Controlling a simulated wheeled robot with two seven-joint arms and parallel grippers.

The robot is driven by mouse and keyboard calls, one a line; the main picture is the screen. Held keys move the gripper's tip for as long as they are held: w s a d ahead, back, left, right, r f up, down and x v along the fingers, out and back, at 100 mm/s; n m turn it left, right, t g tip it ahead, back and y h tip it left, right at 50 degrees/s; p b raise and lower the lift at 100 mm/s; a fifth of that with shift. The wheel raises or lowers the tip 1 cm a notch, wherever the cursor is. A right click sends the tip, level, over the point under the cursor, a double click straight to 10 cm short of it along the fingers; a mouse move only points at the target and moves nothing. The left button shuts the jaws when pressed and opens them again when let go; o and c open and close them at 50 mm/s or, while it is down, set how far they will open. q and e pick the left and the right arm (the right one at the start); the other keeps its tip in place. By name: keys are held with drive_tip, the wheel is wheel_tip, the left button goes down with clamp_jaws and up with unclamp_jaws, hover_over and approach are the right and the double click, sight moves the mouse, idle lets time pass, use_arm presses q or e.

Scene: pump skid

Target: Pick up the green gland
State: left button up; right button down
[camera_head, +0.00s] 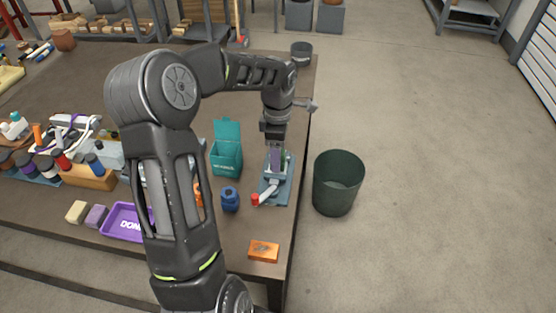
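A single arm of mine, which I take as the left, rises from the bottom and bends over the table. Its gripper (274,149) points down at the back of a small blue-grey fixture (283,191). A small green piece (284,155), perhaps the green gland, shows beside a purple part (274,160) at the fingertips. It is partly hidden, and I cannot tell whether the fingers touch it or whether they are open or shut. My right gripper is not in view.
The fixture has a pale lever with a red end (255,199). A purple tray (121,222) lies left. A dark green bin (338,183) stands beyond the table's right edge.

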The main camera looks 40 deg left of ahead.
use_arm(q)
drive_tip(key=shift+c, duration=0.5)
clamp_jaws()
idle(0.5)
